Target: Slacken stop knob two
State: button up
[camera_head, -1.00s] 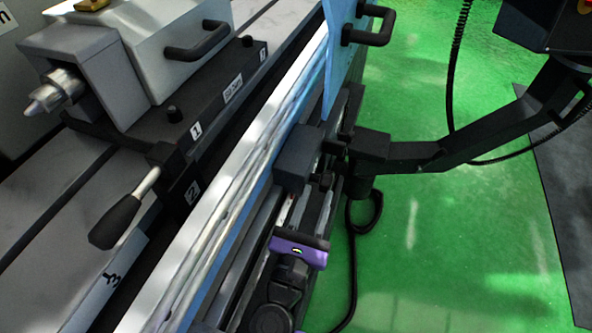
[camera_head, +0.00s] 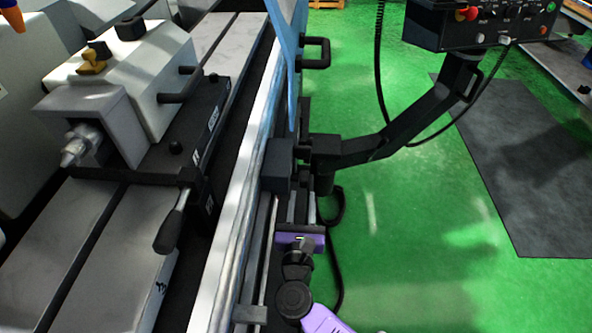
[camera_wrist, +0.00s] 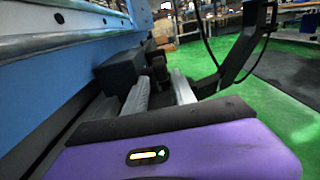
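I cannot make out a knob marked as stop knob two. A dark block (camera_head: 279,166) sits on the front rail of the machine, and it also shows in the wrist view (camera_wrist: 118,70). Dark knob-like shapes (camera_wrist: 155,62) stand just beyond it in the wrist view, too dim to tell apart. My gripper (camera_head: 298,207) reaches forward along the rail, close by the block, its purple body behind. In the wrist view two grey fingers (camera_wrist: 160,95) stand apart with nothing seen between them. Whether anything touches the fingertips is hidden.
A tailstock (camera_head: 135,95) with a black-handled lever (camera_head: 172,225) stands on the table at left. A blue guard (camera_head: 289,70) rises beside the rail. A black bracket arm (camera_head: 390,140) carries a control panel (camera_head: 478,22) at right. Green floor (camera_head: 430,220) is open there.

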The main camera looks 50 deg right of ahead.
jog(key=p+x, duration=0.1)
jog(key=x, duration=0.9)
jog(key=shift+w+d, duration=0.25)
jog(key=shift+d, duration=0.1)
grip_shut()
